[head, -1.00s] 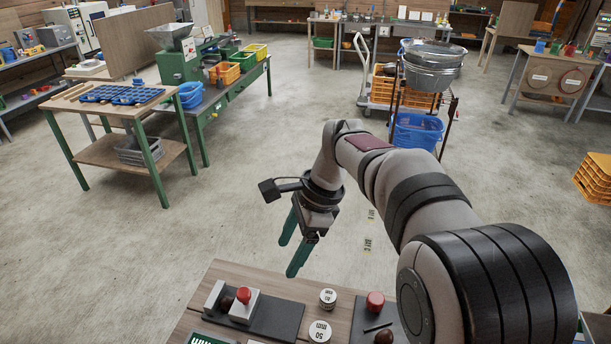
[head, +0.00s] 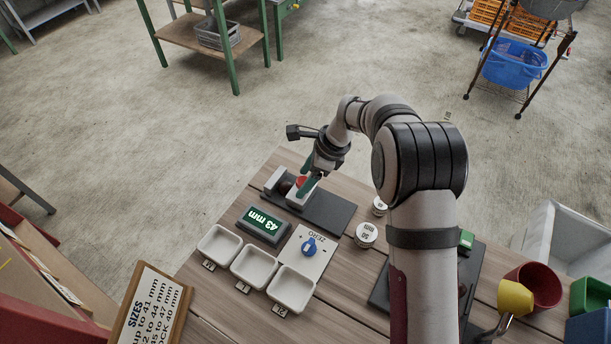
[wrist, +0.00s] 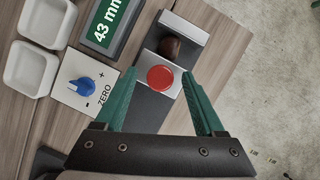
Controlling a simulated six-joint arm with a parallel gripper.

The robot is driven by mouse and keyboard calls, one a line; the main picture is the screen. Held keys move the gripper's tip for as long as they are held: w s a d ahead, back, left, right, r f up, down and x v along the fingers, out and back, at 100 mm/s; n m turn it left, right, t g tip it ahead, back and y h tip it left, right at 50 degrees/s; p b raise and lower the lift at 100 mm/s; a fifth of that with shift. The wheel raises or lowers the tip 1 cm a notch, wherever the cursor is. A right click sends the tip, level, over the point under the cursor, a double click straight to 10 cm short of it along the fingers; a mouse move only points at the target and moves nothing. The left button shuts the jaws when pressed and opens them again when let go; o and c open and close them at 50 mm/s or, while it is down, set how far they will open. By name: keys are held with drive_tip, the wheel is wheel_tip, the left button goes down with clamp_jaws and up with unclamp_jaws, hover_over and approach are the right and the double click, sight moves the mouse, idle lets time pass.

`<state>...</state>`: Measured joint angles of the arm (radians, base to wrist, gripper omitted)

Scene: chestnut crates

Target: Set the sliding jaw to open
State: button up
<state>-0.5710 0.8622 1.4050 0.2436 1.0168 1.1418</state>
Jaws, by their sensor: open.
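The sliding jaw is a pale block with a red knob (wrist: 160,78) on a dark rail plate (wrist: 150,108). In the head view, the red knob (head: 301,182) is partly behind my gripper's fingers. A brown chestnut (wrist: 171,47) sits between the sliding jaw and the pale fixed jaw (wrist: 186,33), with little or no gap visible. The green display (wrist: 103,22) reads 43 mm. My gripper (wrist: 160,80) is open, its green fingers on either side of the red knob. I cannot tell whether they touch it. In the head view, my gripper (head: 308,180) is low over the rail.
A blue zero dial (head: 309,246) and several white trays (head: 254,267) stand in front. Two round gauge blocks, one marked 50 mm (head: 366,235), stand right of the rail. A sizes board (head: 150,308) is at lower left. A red pot (head: 540,285) stands at right.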

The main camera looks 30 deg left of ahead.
clamp_jaws()
idle(0.3)
idle(1.1)
